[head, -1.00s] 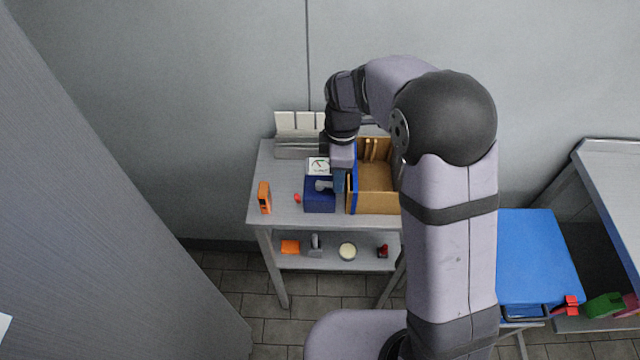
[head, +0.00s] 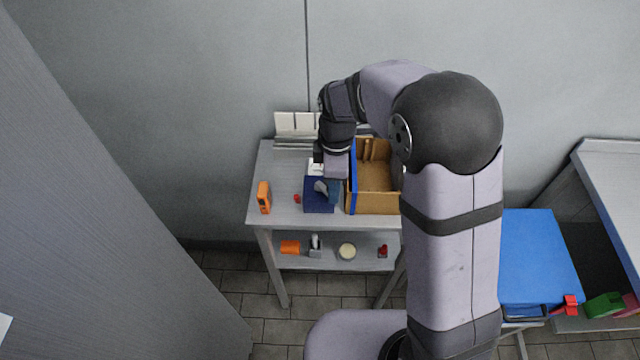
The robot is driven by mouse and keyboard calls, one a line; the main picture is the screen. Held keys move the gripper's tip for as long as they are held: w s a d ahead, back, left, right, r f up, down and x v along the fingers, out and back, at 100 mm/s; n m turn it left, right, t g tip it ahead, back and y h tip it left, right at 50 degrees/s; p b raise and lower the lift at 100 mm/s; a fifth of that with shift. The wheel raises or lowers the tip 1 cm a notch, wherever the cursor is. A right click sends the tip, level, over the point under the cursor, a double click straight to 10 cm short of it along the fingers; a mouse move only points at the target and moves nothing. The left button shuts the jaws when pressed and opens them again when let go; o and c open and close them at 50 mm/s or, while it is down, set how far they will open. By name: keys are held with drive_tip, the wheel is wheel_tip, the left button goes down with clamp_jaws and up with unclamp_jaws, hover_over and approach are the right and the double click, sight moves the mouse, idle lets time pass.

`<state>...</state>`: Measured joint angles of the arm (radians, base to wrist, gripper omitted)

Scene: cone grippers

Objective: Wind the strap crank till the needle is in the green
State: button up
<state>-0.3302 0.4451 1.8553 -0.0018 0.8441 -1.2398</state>
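The dark blue box (head: 319,203) with the strap crank stands on the grey table, left of the cardboard box. A grey crank part (head: 321,187) shows on its top, right beside my gripper. The white gauge (head: 314,167) at the back of the blue box is mostly covered by my wrist, and its needle cannot be seen. My gripper (head: 331,189) points down over the blue box at the crank. Its fingertips are small and partly hidden, so I cannot tell if they are closed on the crank.
A cardboard box (head: 377,200) with a blue left side stands close on the right. An orange device (head: 264,197) and a small red item (head: 297,198) lie to the left. A white divided rack (head: 298,124) is behind. The lower shelf (head: 330,261) holds several small items.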

drive_tip(key=shift+o, duration=0.7)
drive_tip(key=shift+w+a+r, duration=0.1)
drive_tip(key=shift+w+a, duration=0.05)
drive_tip(key=shift+w, duration=0.05)
drive_tip(key=shift+w+p, duration=0.1)
drive_tip(key=shift+p, duration=0.3)
drive_tip(key=shift+c, duration=0.5)
drive_tip(key=o, duration=0.7)
drive_tip(key=shift+s, duration=0.2)
wheel_tip(320, 180, up, 8)
drive_tip(key=p, duration=0.7)
